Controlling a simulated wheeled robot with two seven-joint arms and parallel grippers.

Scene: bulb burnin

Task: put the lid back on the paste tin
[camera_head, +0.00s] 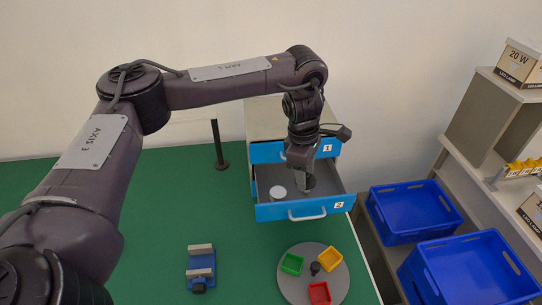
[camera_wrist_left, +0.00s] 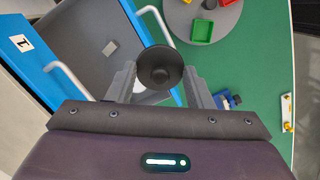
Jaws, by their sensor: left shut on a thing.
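My left gripper (camera_head: 302,170) reaches down over the open lower drawer. In the left wrist view its two fingers (camera_wrist_left: 160,88) are shut on a dark round lid (camera_wrist_left: 160,67) with a small raised centre. The lid also shows below the gripper in the head view (camera_head: 309,184). A pale round tin (camera_head: 278,193) stands in the drawer, left of the lid. In the left wrist view a pale patch shows behind the lid, mostly hidden; I cannot tell if it is the tin. My right gripper is not in view.
A turntable (camera_head: 289,284) with coloured trays and a blue vise (camera_head: 201,268) are on the green table. Blue crates (camera_head: 408,210) stand right. A dark post (camera_head: 219,146) stands left.

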